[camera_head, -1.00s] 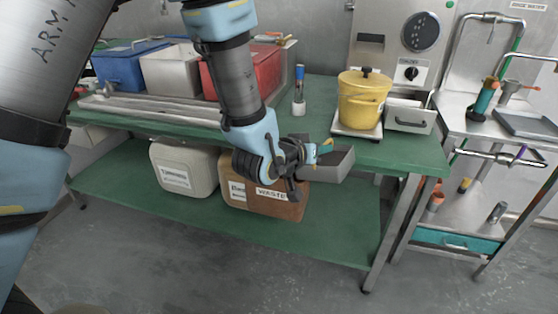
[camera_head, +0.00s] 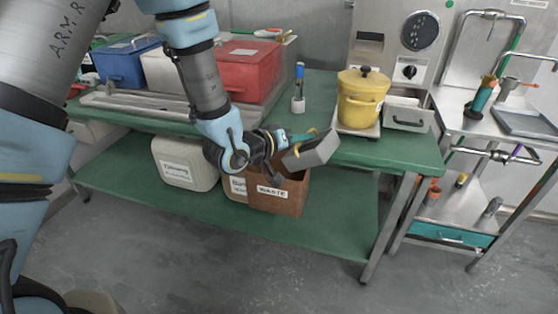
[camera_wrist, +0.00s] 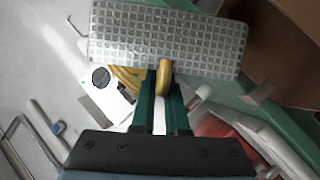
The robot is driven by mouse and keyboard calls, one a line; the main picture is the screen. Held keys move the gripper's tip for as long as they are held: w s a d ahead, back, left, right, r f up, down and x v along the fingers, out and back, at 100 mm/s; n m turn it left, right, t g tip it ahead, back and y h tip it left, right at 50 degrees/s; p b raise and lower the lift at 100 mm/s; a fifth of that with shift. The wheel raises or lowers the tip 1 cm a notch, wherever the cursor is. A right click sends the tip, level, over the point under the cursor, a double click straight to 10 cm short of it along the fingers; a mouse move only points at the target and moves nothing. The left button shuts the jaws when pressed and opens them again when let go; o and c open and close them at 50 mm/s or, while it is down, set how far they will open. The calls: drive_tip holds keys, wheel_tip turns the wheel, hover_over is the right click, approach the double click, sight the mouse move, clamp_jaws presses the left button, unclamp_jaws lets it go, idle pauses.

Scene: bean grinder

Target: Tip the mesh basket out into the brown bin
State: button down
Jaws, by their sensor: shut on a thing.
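The mesh basket is a small grey box (camera_head: 314,150), tilted in the air above the right side of the brown bin in the head view. Its perforated grey face (camera_wrist: 175,42) spans the top of the wrist view. My gripper (camera_head: 288,144) is shut on the basket, its green fingers (camera_wrist: 157,98) meeting a yellow handle part (camera_wrist: 164,76). The brown bin (camera_head: 275,202), labelled WASTE, stands on the lower green shelf with its top partly hidden by my gripper. Brown bin wall (camera_wrist: 285,50) also shows at upper right in the wrist view. The basket's contents cannot be seen.
The green bench edge (camera_head: 385,160) lies just behind and right of the basket. A yellow pot (camera_head: 360,100) stands on a scale there. A cream bin (camera_head: 185,165) is left of the brown bin. Clear floor lies in front.

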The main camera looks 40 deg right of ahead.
drive_tip(key=shift+w+a+f+n+g, duration=0.2)
drive_tip(key=shift+w+f+n+g, duration=0.25)
drive_tip(key=shift+w+n, duration=0.2)
drive_tip(key=shift+w+r+n+h, duration=0.1)
drive_tip(key=shift+w+n+h, duration=0.1)
drive_tip(key=shift+n+h, duration=0.25)
drive_tip(key=shift+w+g, duration=0.1)
drive_tip(key=shift+g, duration=0.15)
